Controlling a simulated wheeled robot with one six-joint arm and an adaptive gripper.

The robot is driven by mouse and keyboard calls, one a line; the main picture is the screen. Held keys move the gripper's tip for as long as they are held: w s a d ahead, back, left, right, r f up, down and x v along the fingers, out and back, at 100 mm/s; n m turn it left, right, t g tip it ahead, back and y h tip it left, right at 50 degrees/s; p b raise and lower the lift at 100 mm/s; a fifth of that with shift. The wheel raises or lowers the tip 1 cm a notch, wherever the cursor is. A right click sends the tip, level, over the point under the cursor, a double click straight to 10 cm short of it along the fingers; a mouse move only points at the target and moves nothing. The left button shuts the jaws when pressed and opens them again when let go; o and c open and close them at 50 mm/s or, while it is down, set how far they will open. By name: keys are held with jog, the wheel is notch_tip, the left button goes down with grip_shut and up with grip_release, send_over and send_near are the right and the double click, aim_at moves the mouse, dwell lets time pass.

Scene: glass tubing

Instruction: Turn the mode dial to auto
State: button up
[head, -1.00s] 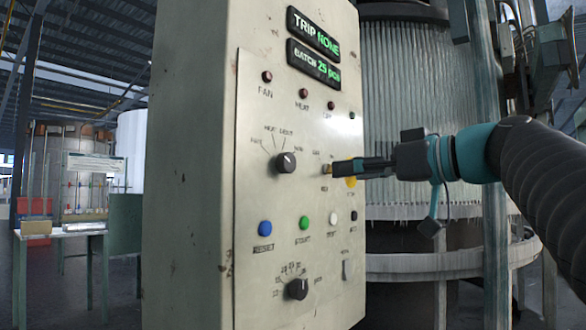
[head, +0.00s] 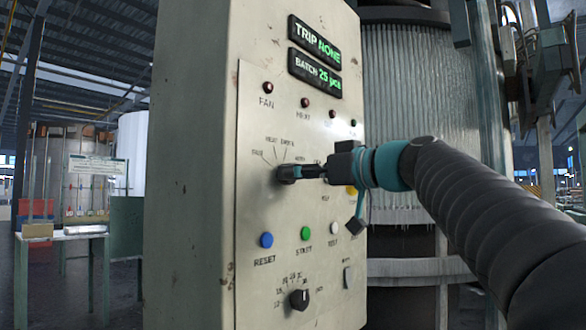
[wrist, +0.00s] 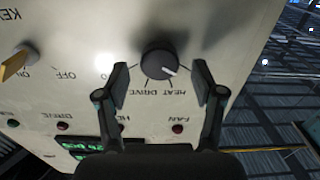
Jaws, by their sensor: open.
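The mode dial is a round black knob with a white mark on the pale control panel. In the wrist view the mode dial (wrist: 157,60) sits between my two fingertips, slightly beyond them. Its white mark points to the lower right of that view, near the "HEAT" and "DRIVE" lettering. In the head view the dial (head: 284,174) is partly hidden by my gripper (head: 297,172), which reaches it from the right. My gripper (wrist: 160,80) is open, one finger on each side of the knob. I cannot tell whether either finger touches it.
A yellow key switch (wrist: 16,66) is beside the dial. Blue (head: 266,240), green (head: 306,233) and white (head: 334,228) buttons lie below, with a second black dial (head: 299,299) lower down. Displays (head: 315,55) read "TRIP NONE" and "BATCH 25 pcs".

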jog(key=shift+x, duration=1.05)
jog(key=c, duration=1.1)
jog(key=shift+c, duration=0.2)
jog(key=shift+m, duration=0.4)
jog(key=m+p, duration=0.1)
jog(key=m, duration=1)
jog(key=m+p, duration=0.2)
jog(key=m, duration=1)
jog(key=shift+w+d+f, duration=0.1)
jog(key=shift+d+f, duration=0.05)
